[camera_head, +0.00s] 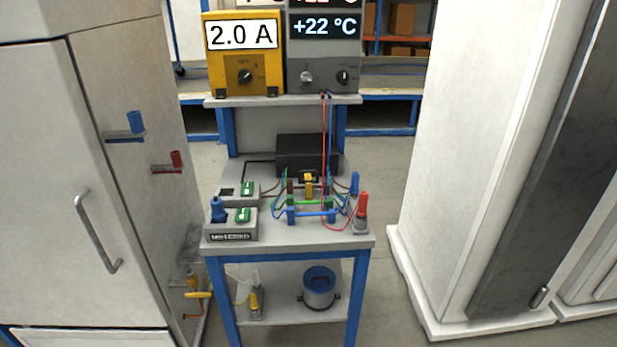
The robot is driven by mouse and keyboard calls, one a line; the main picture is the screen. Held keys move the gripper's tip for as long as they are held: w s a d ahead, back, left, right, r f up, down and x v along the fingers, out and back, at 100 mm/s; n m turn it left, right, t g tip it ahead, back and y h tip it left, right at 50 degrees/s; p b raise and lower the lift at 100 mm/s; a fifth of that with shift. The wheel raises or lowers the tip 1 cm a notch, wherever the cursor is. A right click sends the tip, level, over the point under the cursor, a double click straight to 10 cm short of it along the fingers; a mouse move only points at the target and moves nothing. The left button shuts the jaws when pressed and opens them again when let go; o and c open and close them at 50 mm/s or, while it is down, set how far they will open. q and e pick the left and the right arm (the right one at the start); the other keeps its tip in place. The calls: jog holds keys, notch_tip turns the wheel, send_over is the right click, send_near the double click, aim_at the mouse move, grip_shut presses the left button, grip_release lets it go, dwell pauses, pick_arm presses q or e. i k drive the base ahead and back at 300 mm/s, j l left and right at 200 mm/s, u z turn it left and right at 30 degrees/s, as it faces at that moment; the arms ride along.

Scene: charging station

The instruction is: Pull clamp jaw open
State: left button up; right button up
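A work table (290,247) with blue legs stands in the middle. On its top is a small fixture with a blue bar (312,213), a green bar (305,201) and a yellow upright part (309,188), which may be the clamp. It is too small to tell which part is the jaw or whether it is open. A red-handled piece (362,205) stands at the right front corner, with a blue one (354,184) behind it. Neither of my grippers is in view.
Switch boxes (231,232) sit at the table's left, a black box (306,152) at the back. A yellow meter (244,55) and a grey unit (324,62) stand on the shelf above. White cabinets (80,200) (470,120) flank the table; the left one's handles stick out.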

aim_at(307, 181)
jog(key=i+l+u, duration=0.1)
jog(key=l, duration=0.3)
jog(key=i+l+u, duration=0.15)
jog(key=l, duration=0.25)
jog(key=i+l+u, duration=0.1)
jog(key=l, duration=0.3)
jog(key=i+l+u, duration=0.15)
jog(key=l, duration=0.3)
jog(key=i, duration=0.1)
